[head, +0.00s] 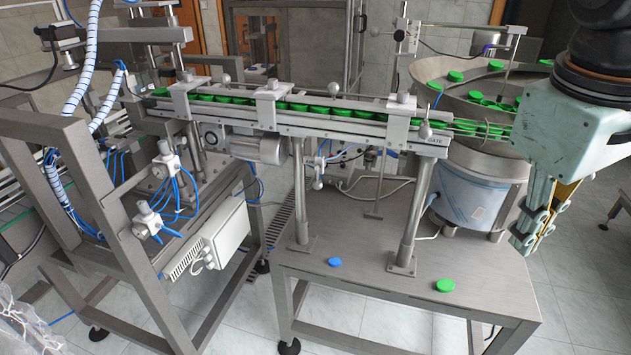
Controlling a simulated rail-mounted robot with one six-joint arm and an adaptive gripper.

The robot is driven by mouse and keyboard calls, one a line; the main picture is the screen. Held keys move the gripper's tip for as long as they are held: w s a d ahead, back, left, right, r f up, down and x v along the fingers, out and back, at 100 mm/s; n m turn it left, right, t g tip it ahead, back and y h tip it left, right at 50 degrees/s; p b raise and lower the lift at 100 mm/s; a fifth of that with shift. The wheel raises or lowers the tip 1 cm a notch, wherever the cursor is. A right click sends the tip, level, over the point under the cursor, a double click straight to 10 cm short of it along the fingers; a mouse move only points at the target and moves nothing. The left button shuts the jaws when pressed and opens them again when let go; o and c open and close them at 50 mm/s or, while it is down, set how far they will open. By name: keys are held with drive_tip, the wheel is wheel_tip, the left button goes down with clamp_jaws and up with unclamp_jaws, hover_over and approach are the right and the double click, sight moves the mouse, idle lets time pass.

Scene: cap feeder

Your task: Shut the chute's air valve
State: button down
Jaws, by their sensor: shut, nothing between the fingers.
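The chute (290,115) runs across the upper middle, filled with a row of green caps, and carries a GATE label at its right end. Below it hangs a small metal fitting with thin blue hoses (318,170); it may be the air valve, but its handle position is too small to tell. A small blue-purple fitting (489,48) sits on a rod by the bowl. I cannot tell which one is the chute's valve. My gripper (522,243) is shut and empty, pointing down at the right, in front of the bowl and apart from the chute.
A steel feeder bowl (475,140) with green caps stands behind my gripper. The steel table (380,315) holds a blue cap (335,262) and a green cap (445,285). Posts (415,210) support the chute. A frame with pneumatic regulators (148,219) stands at left.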

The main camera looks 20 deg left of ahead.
drive_tip(key=w+a+f+n+g+h, duration=0.1)
drive_tip(key=w+a+f+n, duration=0.25)
drive_tip(key=w, duration=0.25)
drive_tip(key=w+a+f+n, duration=0.2)
drive_tip(key=w+f, duration=0.2)
drive_tip(key=w, duration=0.2)
drive_tip(key=w+a+n+t+h+p, duration=0.1)
drive_tip(key=w+a+n+t+p, duration=0.2)
drive_tip(key=w+a, duration=0.45)
drive_tip(key=a+f+n+t+p, duration=0.1)
drive_tip(key=a+n, duration=0.5)
drive_tip(key=a, duration=1.1)
drive_tip(key=w+a+f+n+t+y+p, duration=0.1)
drive_tip(key=a+n+p, duration=0.4)
drive_tip(key=a, duration=1.3)
wheel_tip(320, 180, down, 3)
drive_tip(key=shift+w+a+r+n+t, duration=0.1)
drive_tip(key=shift+w+a+n+t, duration=0.15)
drive_tip(key=shift+n+t, duration=0.5)
drive_tip(key=w+d+r+x, duration=0.1)
drive_tip(key=x, duration=1.1)
drive_tip(key=shift+w+d, duration=0.4)
drive_tip(key=shift+w, duration=0.05)
